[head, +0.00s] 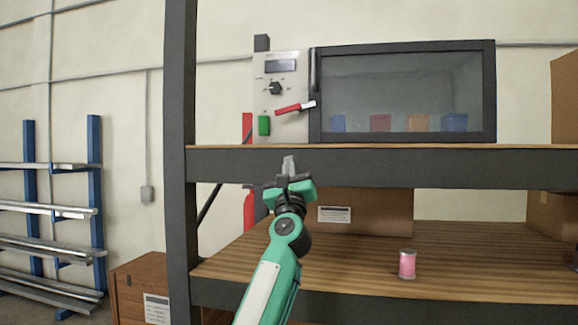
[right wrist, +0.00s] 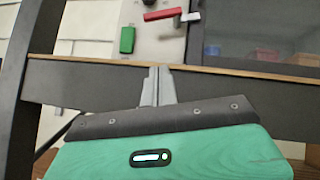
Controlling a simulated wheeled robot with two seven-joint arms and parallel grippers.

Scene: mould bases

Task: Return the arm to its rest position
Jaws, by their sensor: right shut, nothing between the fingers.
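My right arm (head: 270,285) is green and reaches up from the bottom of the head view. Its gripper (head: 289,165) is shut and empty, in front of the upper shelf edge, below the control panel. In the right wrist view the gripper's two grey fingers (right wrist: 157,84) are together, with nothing between them. They point up towards the shelf edge. My left gripper is not in view.
A cabinet with a dark glass door (head: 405,92) stands on the upper shelf (head: 380,160). Its panel (head: 281,80) has a knob, a green button (head: 264,126) and a red lever (head: 289,108). A pink can (head: 407,264) stands on the lower shelf. A dark post (head: 181,180) rises at left.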

